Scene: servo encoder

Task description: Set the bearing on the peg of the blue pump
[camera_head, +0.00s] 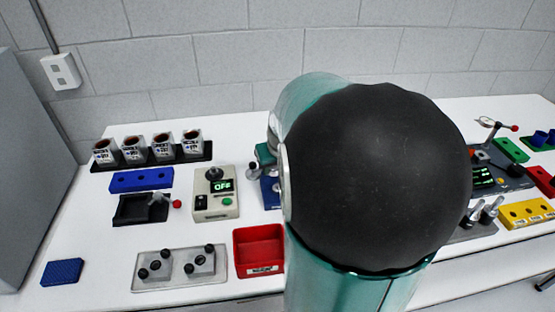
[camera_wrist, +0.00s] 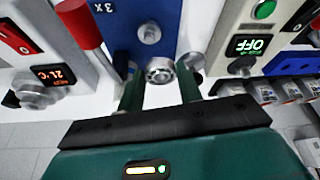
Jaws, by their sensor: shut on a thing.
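The bearing (camera_wrist: 160,70) is a small silver ring with a dark centre, seen in the wrist view. My gripper (camera_wrist: 159,80) is shut on it between its two green fingertips. Below it in the scene is a blue block (camera_wrist: 165,14) marked "3x", which looks like the blue pump; a round metal peg (camera_wrist: 149,32) stands on it. In the picture the bearing sits just below the peg and looks apart from it; the height gap is unclear. In the head view the blue block (camera_head: 271,192) is mostly hidden behind my arm, and the bearing is hidden.
A beige box with an OFF display (camera_wrist: 249,45) stands right of the blue block in the wrist view. A red post (camera_wrist: 77,25) and a box reading 21 (camera_wrist: 48,74) are on the left. A metal knob (camera_wrist: 193,63) is close to my right finger. A red bin (camera_head: 259,248) is at the front.

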